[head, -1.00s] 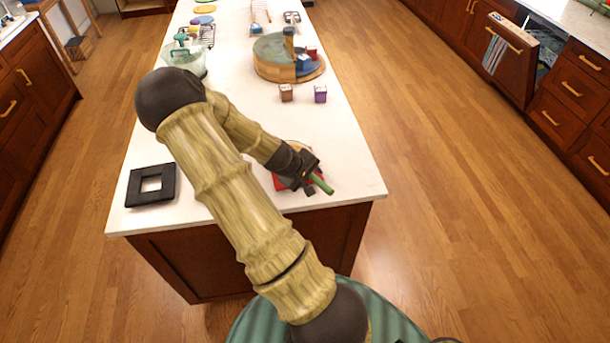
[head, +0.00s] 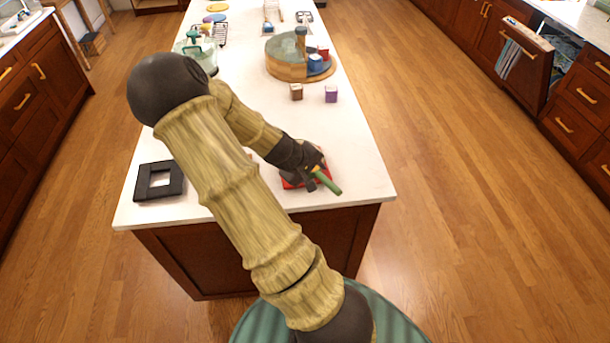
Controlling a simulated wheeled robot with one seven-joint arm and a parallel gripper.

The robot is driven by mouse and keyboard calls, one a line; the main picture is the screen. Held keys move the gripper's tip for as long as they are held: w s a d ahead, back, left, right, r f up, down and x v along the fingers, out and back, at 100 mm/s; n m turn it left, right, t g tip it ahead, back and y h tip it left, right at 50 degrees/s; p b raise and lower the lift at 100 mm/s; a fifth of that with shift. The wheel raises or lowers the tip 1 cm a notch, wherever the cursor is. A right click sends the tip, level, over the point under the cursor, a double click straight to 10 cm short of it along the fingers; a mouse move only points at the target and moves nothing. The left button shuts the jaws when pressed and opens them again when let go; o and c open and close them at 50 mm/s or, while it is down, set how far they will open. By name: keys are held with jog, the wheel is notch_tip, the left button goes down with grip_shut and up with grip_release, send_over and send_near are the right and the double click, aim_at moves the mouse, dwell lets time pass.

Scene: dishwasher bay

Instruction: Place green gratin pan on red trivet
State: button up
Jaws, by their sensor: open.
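The red trivet (head: 293,184) lies on the white counter near its front right end, partly hidden under my gripper. The green gratin pan (head: 329,183) shows only as a green handle pointing to the lower right. The rest of the pan is hidden behind my gripper, so I cannot tell how it rests on the trivet. My gripper (head: 314,177) is open, right at the handle and over the trivet.
A black square frame-shaped trivet (head: 143,191) lies at the counter's front left. Small brown (head: 296,91) and purple (head: 331,93) boxes stand beyond my gripper. Farther back is a round wooden stand (head: 286,70) with items. The counter's front edge is close to the red trivet.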

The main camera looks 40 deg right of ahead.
jog(key=s+a+r+y, duration=0.2)
jog(key=a+r, duration=0.1)
jog(key=a, duration=0.5)
jog(key=s+a+r+t+y, duration=0.1)
jog(key=a+r, duration=0.3)
jog(key=a, duration=0.5)
jog(key=s+a+r+t+y, duration=0.1)
jog(key=s+a+r+y, duration=0.2)
jog(key=a, duration=0.6)
jog(key=shift+r+y, duration=0.4)
jog(key=shift+r, duration=0.25)
notch_tip(320, 180, down, 2)
jog(key=shift+w+b, duration=0.1)
jog(key=shift+b, duration=0.9)
